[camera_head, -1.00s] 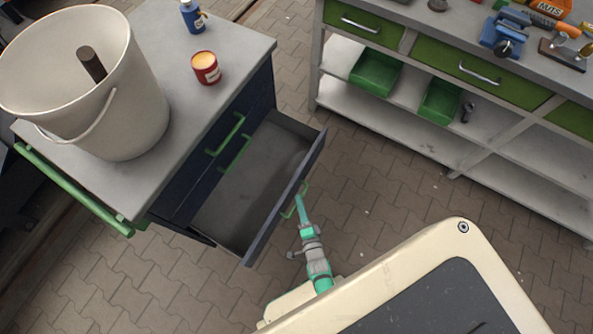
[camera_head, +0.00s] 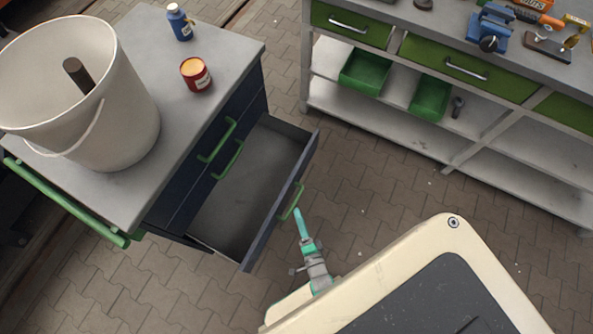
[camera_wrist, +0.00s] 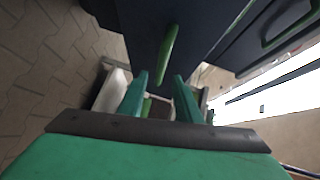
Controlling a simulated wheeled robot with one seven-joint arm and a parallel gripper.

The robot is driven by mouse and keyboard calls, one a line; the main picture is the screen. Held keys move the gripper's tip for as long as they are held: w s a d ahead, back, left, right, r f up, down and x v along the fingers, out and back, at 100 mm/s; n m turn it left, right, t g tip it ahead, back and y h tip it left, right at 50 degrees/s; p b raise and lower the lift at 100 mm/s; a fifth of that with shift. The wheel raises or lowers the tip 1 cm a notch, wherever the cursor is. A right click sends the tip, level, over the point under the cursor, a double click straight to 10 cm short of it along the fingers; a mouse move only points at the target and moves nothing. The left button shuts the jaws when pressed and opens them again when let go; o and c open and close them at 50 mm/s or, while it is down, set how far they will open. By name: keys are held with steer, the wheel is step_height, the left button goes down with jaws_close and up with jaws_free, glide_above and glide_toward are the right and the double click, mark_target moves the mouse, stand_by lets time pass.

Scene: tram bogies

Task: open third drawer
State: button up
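The dark blue drawer cabinet (camera_head: 254,84) stands at the left in the head view. Its third drawer (camera_head: 240,190), below two shut ones, is pulled well out and looks empty inside. The drawer's green handle (camera_head: 291,201) is on its front, and it also shows in the wrist view (camera_wrist: 168,50). My gripper (camera_head: 298,213) is just beside the lower end of this handle. In the wrist view, my gripper (camera_wrist: 160,76) has its two green fingers apart with nothing held, and the handle's end lies just beyond the fingertips. Contact cannot be told.
A white bucket (camera_head: 125,110), a red can (camera_head: 196,76) and a blue bottle (camera_head: 180,24) stand on the cabinet top. A workbench with green drawers (camera_head: 468,72) and green bins stands at the right. Paved floor (camera_head: 370,180) lies clear between.

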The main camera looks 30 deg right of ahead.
steer(key=v, duration=0.5)
steer(key=shift+s+a, duration=0.15)
steer(key=shift+s, duration=0.2)
steer(key=shift+r, duration=0.1)
steer(key=s+a+r+n+y, duration=0.1)
steer(key=a+r+n, duration=0.3)
steer(key=r, duration=0.7)
steer(key=s+a+r+n+y, duration=0.1)
steer(key=s+a+r+n, duration=0.1)
steer(key=a+r+n, duration=0.3)
steer(key=s+a+r+n+y, duration=0.2)
steer(key=a+r+n, duration=0.3)
steer(key=r+n, duration=0.5)
step_height(320, 180, up, 7)
steer(key=shift+g, duration=0.3)
steer(key=shift+a, duration=0.2)
